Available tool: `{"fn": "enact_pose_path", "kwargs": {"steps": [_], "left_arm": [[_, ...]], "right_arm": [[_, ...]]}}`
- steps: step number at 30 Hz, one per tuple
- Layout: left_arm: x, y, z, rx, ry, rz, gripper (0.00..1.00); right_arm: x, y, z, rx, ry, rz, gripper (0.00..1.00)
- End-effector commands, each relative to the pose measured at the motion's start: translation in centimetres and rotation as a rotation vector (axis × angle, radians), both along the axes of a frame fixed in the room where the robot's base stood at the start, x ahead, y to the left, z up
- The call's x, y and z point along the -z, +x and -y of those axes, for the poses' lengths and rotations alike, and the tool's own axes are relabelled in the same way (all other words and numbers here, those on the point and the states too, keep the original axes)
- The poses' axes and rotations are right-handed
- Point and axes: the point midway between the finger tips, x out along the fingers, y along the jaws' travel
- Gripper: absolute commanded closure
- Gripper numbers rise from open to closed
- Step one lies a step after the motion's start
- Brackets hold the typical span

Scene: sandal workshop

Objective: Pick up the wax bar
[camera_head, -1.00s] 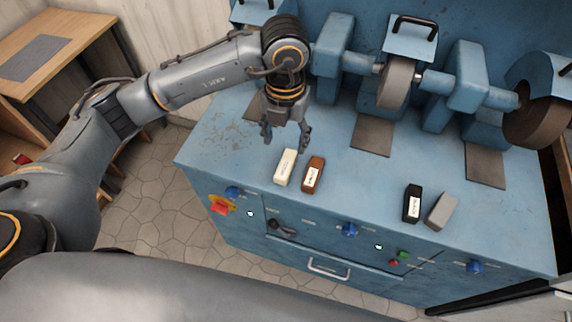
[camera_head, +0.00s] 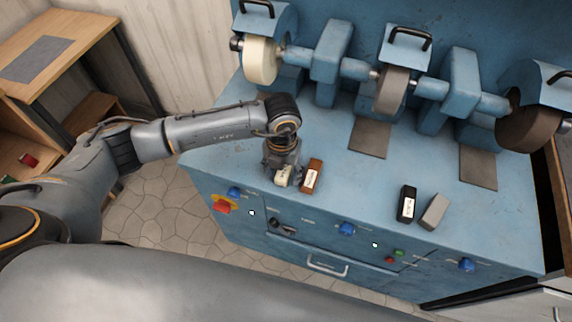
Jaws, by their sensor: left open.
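My left gripper (camera_head: 280,170) points down over the cream bar (camera_head: 283,180) near the front left of the blue bench. It is open, with its fingers around or just above the bar and hiding the bar's back part. I cannot tell whether they touch it. A brown bar (camera_head: 312,177) with a white label lies just right of the gripper. A black bar (camera_head: 407,204) with a label and a grey bar (camera_head: 434,212) lie side by side further right. I cannot read the labels to tell which bar is the wax. My right gripper is not in view.
The blue machine bench (camera_head: 345,190) carries a cream wheel (camera_head: 261,61), a grey wheel (camera_head: 391,91) and a brown wheel (camera_head: 529,122) along its back. Dark pads lie in front of the wheels. The bench top between the brown and black bars is clear.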

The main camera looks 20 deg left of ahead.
Motion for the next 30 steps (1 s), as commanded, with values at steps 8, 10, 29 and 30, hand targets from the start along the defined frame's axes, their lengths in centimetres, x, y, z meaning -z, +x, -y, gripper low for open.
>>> {"fn": "enact_pose_path", "kwargs": {"steps": [8,10,29,30], "left_arm": [[0.0,0.0,0.0,0.000,-0.001,0.000,0.58],[0.0,0.0,0.0,0.000,-0.001,0.000,0.72],[-1.5,0.2,0.1,0.000,-0.003,0.004,1.00],[-2.0,0.2,0.0,0.000,-0.001,0.004,1.00]], "right_arm": [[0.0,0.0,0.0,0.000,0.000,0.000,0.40],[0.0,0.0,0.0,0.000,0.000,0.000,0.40],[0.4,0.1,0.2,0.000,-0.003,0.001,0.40],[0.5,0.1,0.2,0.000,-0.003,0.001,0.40]]}}
